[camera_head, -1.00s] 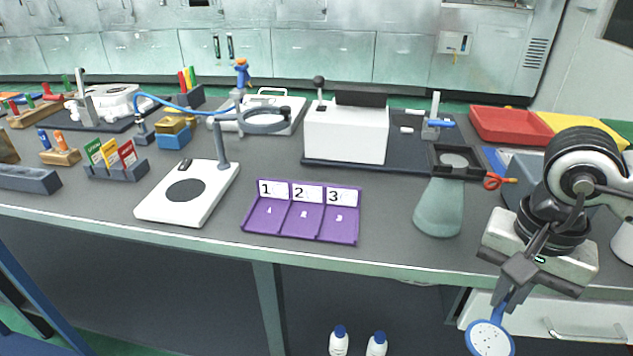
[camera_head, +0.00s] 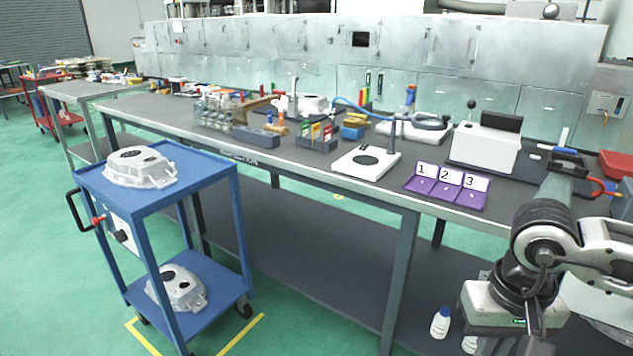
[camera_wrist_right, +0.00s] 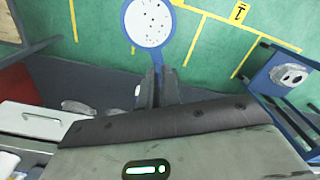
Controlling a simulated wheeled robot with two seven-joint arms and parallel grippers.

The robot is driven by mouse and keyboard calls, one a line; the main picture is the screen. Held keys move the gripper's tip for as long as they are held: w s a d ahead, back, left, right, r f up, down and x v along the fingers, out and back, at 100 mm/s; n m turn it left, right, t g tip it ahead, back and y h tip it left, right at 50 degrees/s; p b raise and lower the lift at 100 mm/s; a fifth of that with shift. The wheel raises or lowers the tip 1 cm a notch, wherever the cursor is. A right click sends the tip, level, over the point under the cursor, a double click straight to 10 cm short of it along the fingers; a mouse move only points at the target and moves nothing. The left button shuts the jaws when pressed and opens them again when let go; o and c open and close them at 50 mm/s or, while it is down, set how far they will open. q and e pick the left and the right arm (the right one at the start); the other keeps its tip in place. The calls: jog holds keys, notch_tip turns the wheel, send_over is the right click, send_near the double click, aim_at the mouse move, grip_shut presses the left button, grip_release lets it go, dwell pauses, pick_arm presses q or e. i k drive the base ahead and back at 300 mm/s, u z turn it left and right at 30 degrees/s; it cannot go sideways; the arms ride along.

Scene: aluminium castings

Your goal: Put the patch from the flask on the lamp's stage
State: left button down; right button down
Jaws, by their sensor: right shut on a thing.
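My right gripper (camera_wrist_right: 158,88) is shut on the blue handle of a round, blue-rimmed paddle. Its white, dark-dotted face (camera_wrist_right: 150,22) points outward, over the green floor. I cannot tell whether this dotted piece is the patch. The flask is not visible now. My left gripper is not in view.
A purple tray (camera_head: 446,188) numbered 1 to 3 lies right of the lamp. A blue cart (camera_head: 205,172) with metal castings stands at the left. Racks, glassware and a white machine (camera_head: 485,150) crowd the bench.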

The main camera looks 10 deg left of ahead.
aim_at(366, 160)
jog(key=u, duration=0.7)
jog(key=i, duration=1.3)
jog(key=z, duration=0.55)
